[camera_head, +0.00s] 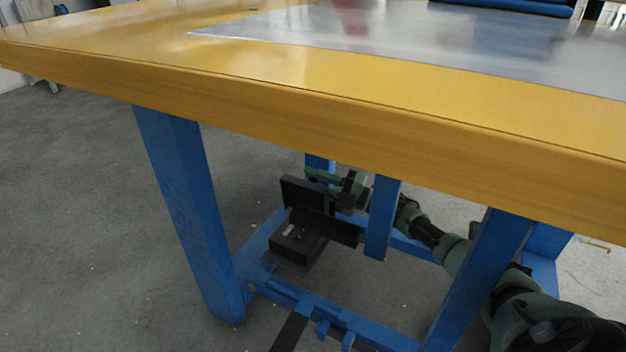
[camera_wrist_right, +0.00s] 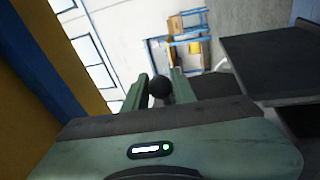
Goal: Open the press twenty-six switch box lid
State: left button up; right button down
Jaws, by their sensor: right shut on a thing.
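The switch box (camera_head: 298,243) is a small black box low under the orange-topped table, in the head view. Dark flat panels (camera_head: 307,194) stand above it, one upright and one slanting to the right; I cannot tell exactly which is the lid. My right gripper (camera_head: 318,174) reaches in from the right beneath the table, beside the upper edge of the upright panel. In the right wrist view its two green fingers are shut on a round black knob (camera_wrist_right: 160,87). The knob's join to the lid is hidden. My left gripper is not in view.
The table edge (camera_head: 300,115) hangs above my right arm. Blue legs (camera_head: 190,200), a hanging blue post (camera_head: 382,217) and a lower crossbar (camera_head: 330,310) surround the box closely. Open grey floor lies to the left. A dark panel (camera_wrist_right: 275,60) fills the wrist view's right side.

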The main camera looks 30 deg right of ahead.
jog(key=c, duration=1.2)
grip_release()
jog(key=shift+o, duration=0.2)
jog(key=shift+d, duration=0.1)
jog(key=shift+s+d+p, duration=0.2)
jog(key=shift+s+p, duration=0.1)
jog(key=p+v, duration=0.2)
jog(key=v, duration=0.5)
jog(key=shift+f, duration=0.1)
